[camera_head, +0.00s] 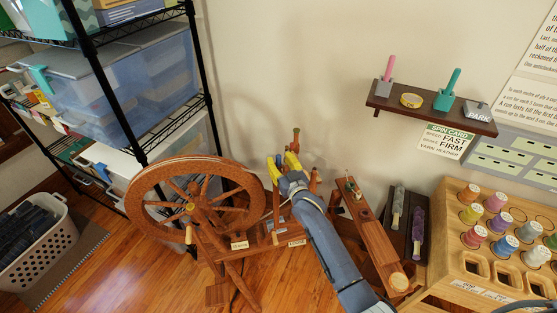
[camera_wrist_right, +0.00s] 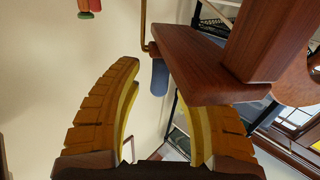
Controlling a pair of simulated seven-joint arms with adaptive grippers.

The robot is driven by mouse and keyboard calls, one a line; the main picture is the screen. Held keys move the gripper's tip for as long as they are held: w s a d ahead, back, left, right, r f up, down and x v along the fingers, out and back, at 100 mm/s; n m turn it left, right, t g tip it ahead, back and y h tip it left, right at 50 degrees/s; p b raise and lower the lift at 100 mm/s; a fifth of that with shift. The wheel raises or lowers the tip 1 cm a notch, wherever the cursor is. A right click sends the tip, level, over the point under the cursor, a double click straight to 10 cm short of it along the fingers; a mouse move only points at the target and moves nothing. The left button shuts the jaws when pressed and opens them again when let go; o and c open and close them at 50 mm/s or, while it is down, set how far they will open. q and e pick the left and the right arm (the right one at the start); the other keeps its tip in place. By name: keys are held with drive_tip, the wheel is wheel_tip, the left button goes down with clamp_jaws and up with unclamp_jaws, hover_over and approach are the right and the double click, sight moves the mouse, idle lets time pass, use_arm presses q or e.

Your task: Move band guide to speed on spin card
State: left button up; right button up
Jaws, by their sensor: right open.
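The spinning wheel (camera_head: 196,205) stands on the floor left of centre, with small labels on its wooden base. The spin card (camera_head: 447,141) hangs on the wall below a shelf and reads speed FAST and FIRM, yarn HEATHER. My right gripper (camera_head: 283,166), with yellow fingers, is open above the base, right of the wheel. In the wrist view, a dark wooden block (camera_wrist_right: 215,75) with a blue-grey cylinder (camera_wrist_right: 159,78) below it lies beyond and partly between the open fingers (camera_wrist_right: 160,85). I cannot tell which part is the band guide. My left gripper is out of view.
The wall shelf (camera_head: 432,107) holds pink and teal items and a PARK block. A wooden spool rack (camera_head: 490,250) stands at the right beside a dark tray (camera_head: 403,225). Wire shelving with bins (camera_head: 135,80) and a laundry basket (camera_head: 35,245) are at the left.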

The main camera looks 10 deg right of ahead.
drive_tip(key=shift+w, duration=0.35)
drive_tip(key=shift+a, duration=0.1)
clamp_jaws()
idle(0.3)
